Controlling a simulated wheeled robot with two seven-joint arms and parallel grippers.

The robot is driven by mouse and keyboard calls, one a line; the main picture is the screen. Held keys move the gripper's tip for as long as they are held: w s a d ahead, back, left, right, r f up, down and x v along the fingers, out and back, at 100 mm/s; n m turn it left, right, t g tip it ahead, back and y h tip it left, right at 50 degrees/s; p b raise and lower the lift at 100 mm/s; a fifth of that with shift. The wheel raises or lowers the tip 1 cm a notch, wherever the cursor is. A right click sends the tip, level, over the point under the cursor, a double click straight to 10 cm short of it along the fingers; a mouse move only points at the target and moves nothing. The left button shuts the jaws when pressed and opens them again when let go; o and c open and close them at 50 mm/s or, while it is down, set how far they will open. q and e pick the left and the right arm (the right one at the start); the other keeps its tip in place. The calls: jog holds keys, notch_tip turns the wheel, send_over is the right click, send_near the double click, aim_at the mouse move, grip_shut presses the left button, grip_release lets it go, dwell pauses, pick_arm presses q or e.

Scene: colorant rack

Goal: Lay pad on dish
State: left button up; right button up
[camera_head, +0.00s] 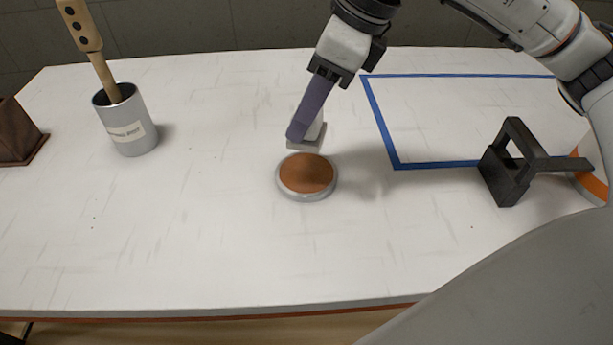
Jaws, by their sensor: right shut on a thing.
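My right gripper (307,128) reaches down from the top of the head view, its purple finger pressed against a pale grey-white pad (308,143). It is shut on the pad, and the finger hides part of it. The dish (305,198) is a round, shallow metal one with an orange-brown surface inside. It lies flat on the table in the middle. The pad appears just behind the dish's far rim in the picture; the exact height gap cannot be told. My left gripper is not in view.
A grey metal cup (130,132) with a wooden-handled tool (90,40) stands at the left. A dark brown block (15,135) is at the far left edge. Blue tape (378,115) outlines an area at the right. A black frame-like object (505,185) stands by its near edge. The white table (200,240) is clear around the dish.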

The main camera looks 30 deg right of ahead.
aim_at(320, 125)
jog(key=m, duration=0.1)
jog(key=r+m+h, duration=0.1)
jog(key=m, duration=0.1)
jog(key=m+t+b, duration=0.1)
jog(key=m, duration=0.1)
jog(key=shift+w+d+r+h, duration=0.15)
jog(key=shift+w+r+h, duration=0.15)
jog(key=shift+f, duration=0.3)
jog(key=shift+f+b, duration=0.4)
jog(key=shift+f, duration=4.3)
jog(key=shift+c, duration=0.2)
jog(key=o, duration=1.1)
jog(key=shift+c, duration=0.2)
jog(key=shift+r, duration=0.35)
jog(key=p+v, duration=0.1)
jog(key=v, duration=1)
jog(key=shift+s+r, duration=0.2)
